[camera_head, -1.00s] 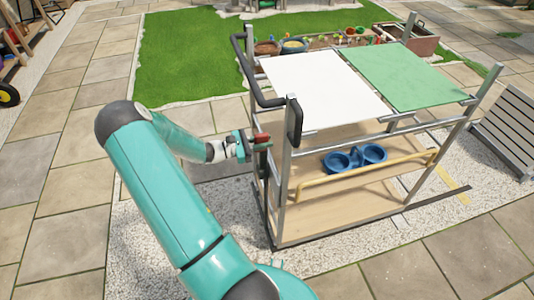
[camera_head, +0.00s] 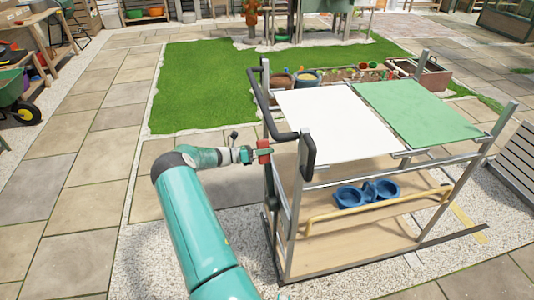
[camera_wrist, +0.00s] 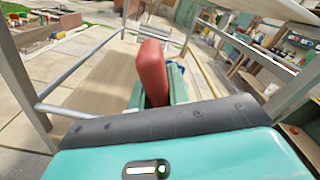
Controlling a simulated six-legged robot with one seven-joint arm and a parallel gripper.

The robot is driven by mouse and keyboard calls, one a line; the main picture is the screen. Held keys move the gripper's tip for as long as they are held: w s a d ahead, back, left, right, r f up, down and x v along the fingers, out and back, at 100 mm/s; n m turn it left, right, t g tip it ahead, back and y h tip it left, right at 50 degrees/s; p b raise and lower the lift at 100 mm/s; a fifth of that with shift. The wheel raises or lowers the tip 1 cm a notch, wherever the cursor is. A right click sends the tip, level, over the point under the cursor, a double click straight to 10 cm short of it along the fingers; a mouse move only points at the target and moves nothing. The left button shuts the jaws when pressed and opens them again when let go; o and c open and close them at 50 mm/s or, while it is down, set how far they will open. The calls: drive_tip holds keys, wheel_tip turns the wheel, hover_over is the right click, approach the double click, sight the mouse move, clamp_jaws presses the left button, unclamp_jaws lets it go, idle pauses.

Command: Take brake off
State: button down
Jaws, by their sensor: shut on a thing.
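The red brake handle (camera_head: 263,151) is at the left end of the cart, beside the black push handle (camera_head: 308,152). My gripper (camera_head: 258,153) reaches it from the left and is shut on it. In the wrist view the red handle (camera_wrist: 152,72) stands up between the teal jaws of my gripper (camera_wrist: 157,98), with its rounded top above them. The cart frame (camera_head: 295,215) is upright on the gravel. The lower part of the handle is hidden by the jaws and the dark wrist edge.
The cart carries a white panel (camera_head: 335,120) and a green panel (camera_head: 415,108) on top. Blue bowls (camera_head: 366,193) sit on its shelf above a yellow rail (camera_head: 380,210). Grey paving (camera_head: 90,195) is clear to the left. A slatted wooden thing (camera_head: 518,160) stands at the right.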

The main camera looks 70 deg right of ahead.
drive_tip(key=shift+w+d+f, duration=0.15)
drive_tip(key=shift+w, duration=0.05)
drive_tip(key=c, duration=1.3)
unclamp_jaws()
drive_tip(key=shift+d, duration=0.1)
drive_tip(key=v, duration=1.3)
drive_tip(key=shift+w+a, duration=0.25)
drive_tip(key=shift+w, duration=0.05)
